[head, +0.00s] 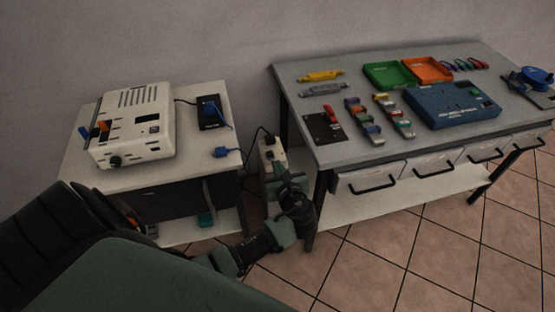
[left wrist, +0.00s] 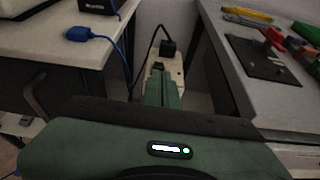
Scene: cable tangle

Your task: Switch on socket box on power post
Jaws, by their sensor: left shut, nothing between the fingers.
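The power post with its beige socket box (head: 267,147) stands in the gap between the two tables. A black plug with a black cable sits on its top, and shows in the left wrist view (left wrist: 168,47). My left gripper (head: 284,176) is at the near side of the post, shut and empty. In the left wrist view its green fingers (left wrist: 162,90) are together and cover much of the socket box (left wrist: 176,66). Whether they touch it I cannot tell. The switch is not clearly visible. My right gripper is not in view.
The left table (head: 80,165) bears a white device (head: 131,125), a black box (head: 213,113) and a blue plug (head: 228,152). The right workbench (head: 300,75) holds trays, connectors and a blue case (head: 450,104). The gap around the post is narrow.

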